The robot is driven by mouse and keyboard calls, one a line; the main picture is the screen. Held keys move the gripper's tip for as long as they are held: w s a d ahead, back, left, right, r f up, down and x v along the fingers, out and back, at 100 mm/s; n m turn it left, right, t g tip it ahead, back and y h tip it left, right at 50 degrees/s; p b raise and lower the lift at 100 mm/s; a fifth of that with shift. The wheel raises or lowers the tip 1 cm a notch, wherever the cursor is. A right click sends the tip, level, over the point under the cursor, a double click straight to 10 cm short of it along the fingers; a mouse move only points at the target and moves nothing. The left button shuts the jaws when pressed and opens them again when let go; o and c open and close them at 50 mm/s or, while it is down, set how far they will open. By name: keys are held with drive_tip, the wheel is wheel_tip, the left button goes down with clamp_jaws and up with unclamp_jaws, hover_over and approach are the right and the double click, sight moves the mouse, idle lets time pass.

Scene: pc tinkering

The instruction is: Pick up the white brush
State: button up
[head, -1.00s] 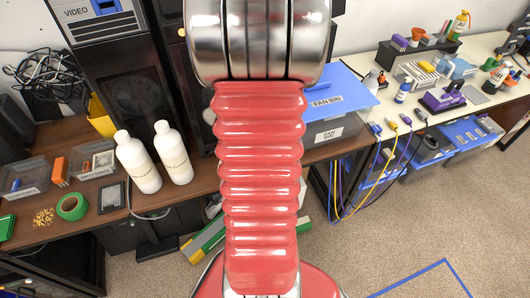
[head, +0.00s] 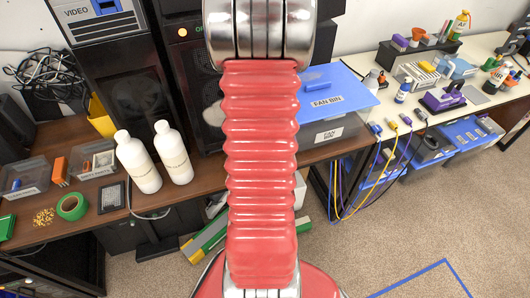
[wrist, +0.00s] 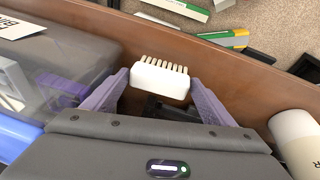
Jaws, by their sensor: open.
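The white brush (wrist: 160,80) shows in the wrist view, near the edge of the brown desk, with its pale bristles pointing away from my gripper. My gripper (wrist: 158,92) is open, with one purple finger on each side of the brush. The brush lies between the fingertips, with a small gap visible at each side. In the head view my red arm hides the brush and the gripper.
The fan bin (head: 335,105) with its blue lid stands close on the left in the wrist view (wrist: 75,55). A white bottle (wrist: 294,135) stands at the right. The desk edge (wrist: 225,65) lies just beyond the brush, with carpet below.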

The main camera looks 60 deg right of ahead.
drive_tip(key=shift+c, duration=0.3)
drive_tip(key=c, duration=0.6)
drive_tip(key=shift+c, duration=0.3)
drive_tip(key=shift+w+a+r, duration=0.1)
drive_tip(key=shift+a+r, duration=0.2)
drive_tip(key=shift+r, duration=0.4)
wheel_tip(320, 180, up, 6)
drive_tip(key=shift+f, duration=0.2)
drive_tip(key=w+a, duration=0.3)
drive_tip(key=a, duration=0.6)
drive_tip(key=w+a, duration=0.2)
drive_tip(key=a, duration=0.7)
drive_tip(key=shift+w+a, duration=0.25)
drive_tip(key=shift+w, duration=0.15)
